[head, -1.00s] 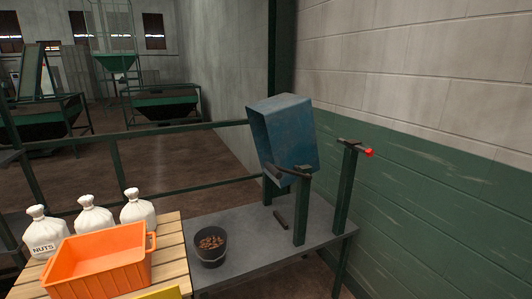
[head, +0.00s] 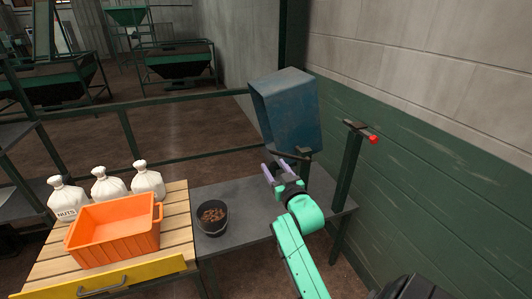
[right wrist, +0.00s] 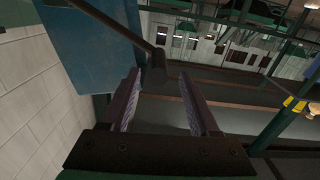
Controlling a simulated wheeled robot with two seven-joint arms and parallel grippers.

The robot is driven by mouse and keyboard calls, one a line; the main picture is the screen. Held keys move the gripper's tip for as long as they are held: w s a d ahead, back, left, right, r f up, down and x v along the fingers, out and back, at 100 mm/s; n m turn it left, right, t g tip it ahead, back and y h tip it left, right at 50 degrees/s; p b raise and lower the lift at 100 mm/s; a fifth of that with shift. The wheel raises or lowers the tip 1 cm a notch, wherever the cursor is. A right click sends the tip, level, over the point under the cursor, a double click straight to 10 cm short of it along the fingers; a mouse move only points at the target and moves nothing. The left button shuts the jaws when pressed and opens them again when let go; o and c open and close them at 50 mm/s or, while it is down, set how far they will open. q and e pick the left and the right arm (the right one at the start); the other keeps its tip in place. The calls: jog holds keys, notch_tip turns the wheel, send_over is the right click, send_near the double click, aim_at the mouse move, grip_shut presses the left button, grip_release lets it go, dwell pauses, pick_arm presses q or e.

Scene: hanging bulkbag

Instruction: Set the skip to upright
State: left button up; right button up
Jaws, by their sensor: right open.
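The skip (head: 290,110) is a blue open-topped box at the right in the head view. It hangs tilted on green posts, its open mouth facing left. It also shows at the upper left of the right wrist view (right wrist: 98,45). A dark bar with a blocky end (right wrist: 155,70) sits beside the skip and shows between my fingertips in the right wrist view. My right gripper (head: 275,168) is open and empty, just below the skip's lower edge. I cannot tell whether it touches the bar. My left gripper is not in view.
A green post (head: 347,180) with a red-tipped pin (head: 373,139) stands right of the skip. A black bucket (head: 212,218) stands on the grey table (head: 235,195). An orange crate (head: 115,230) and white sacks (head: 148,178) are on a wooden table at left. A wall closes the right side.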

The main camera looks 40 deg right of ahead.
aim_at(268, 157)
jog(key=p+x, duration=0.1)
jog(key=x, duration=0.5)
jog(key=shift+d, duration=0.25)
jog(key=shift+w, duration=0.4)
grip_shut()
jog(key=shift+f, duration=0.1)
dwell(0.5)
